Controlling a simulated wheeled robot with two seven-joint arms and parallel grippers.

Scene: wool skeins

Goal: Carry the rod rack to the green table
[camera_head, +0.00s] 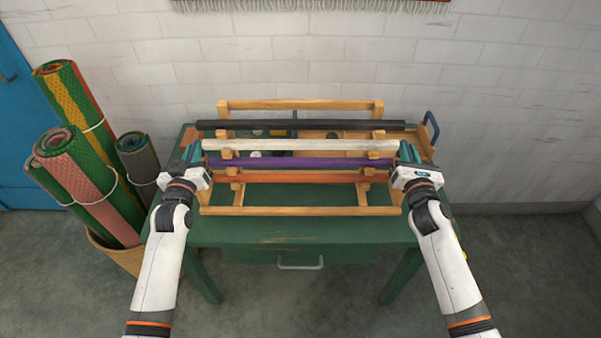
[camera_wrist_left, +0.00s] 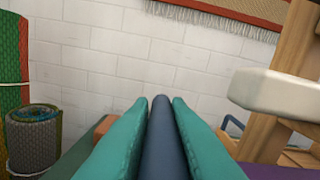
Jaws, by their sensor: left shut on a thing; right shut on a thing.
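The rod rack (camera_head: 300,211) is a light wooden frame carrying a black rod (camera_head: 300,125), a white rod (camera_head: 300,145), a purple rod (camera_head: 300,163) and an orange rod (camera_head: 300,177). It is over the green table (camera_head: 300,232); I cannot tell whether it touches the top. My left gripper (camera_head: 191,146) is at the rack's left end. In the left wrist view its teal fingers are shut on a dark blue-grey bar (camera_wrist_left: 160,135), beside the white rod's end (camera_wrist_left: 285,96). My right gripper (camera_head: 406,152) is shut at the rack's right end; its grip is partly hidden.
A wooden tray (camera_head: 420,152) with a blue handle (camera_head: 432,128) stands on the table behind the rack, partly hidden. Rolled rugs (camera_head: 85,180) stand in a basket (camera_head: 115,255) close on the left. A white brick wall (camera_head: 510,110) is behind; floor is open on the right.

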